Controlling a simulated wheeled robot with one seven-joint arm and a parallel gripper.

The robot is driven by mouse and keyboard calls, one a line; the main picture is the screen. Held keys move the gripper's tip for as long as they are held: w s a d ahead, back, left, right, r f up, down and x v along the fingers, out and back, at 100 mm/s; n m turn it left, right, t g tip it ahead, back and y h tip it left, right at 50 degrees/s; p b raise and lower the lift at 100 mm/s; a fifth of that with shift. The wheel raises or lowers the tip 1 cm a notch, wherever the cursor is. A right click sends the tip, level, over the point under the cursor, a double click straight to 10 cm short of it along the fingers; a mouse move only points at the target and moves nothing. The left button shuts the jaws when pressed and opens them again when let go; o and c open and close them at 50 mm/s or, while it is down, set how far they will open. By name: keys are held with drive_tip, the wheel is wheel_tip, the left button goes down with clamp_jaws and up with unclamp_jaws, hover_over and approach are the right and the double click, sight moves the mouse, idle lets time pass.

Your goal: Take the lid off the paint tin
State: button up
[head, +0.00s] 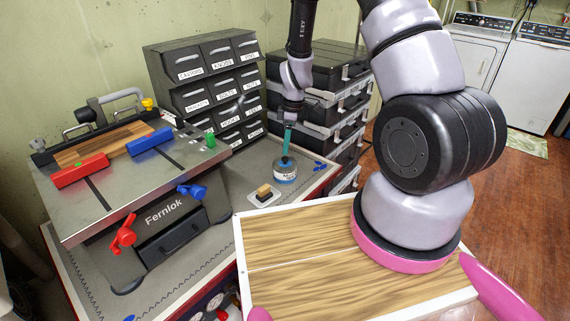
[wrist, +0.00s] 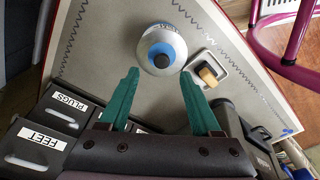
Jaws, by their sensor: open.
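The paint tin (head: 285,175) stands upright on the grey bench top, a small round tin with a pale label and blue on top. In the wrist view the tin (wrist: 175,38) shows from above, with a pale rim, a blue ring and a dark round middle, the lid's knob by its look. The lid is on the tin. My gripper (head: 286,157) points down over the tin. In the wrist view its two teal fingers (wrist: 159,73) are apart with nothing between the tips. The tin's middle lies slightly beyond the tips. The exact height gap is hard to tell.
A small white dish (head: 254,199) with a tan-and-dark block is close beside the tin. Labelled drawers (head: 205,75) and stacked black cases (head: 322,68) stand behind. Small blue pieces (head: 320,166) lie near the bench's right edge.

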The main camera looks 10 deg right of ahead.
sight(285, 157)
drive_tip(key=f, duration=0.5)
drive_tip(key=shift+a, duration=0.2)
clamp_jaws()
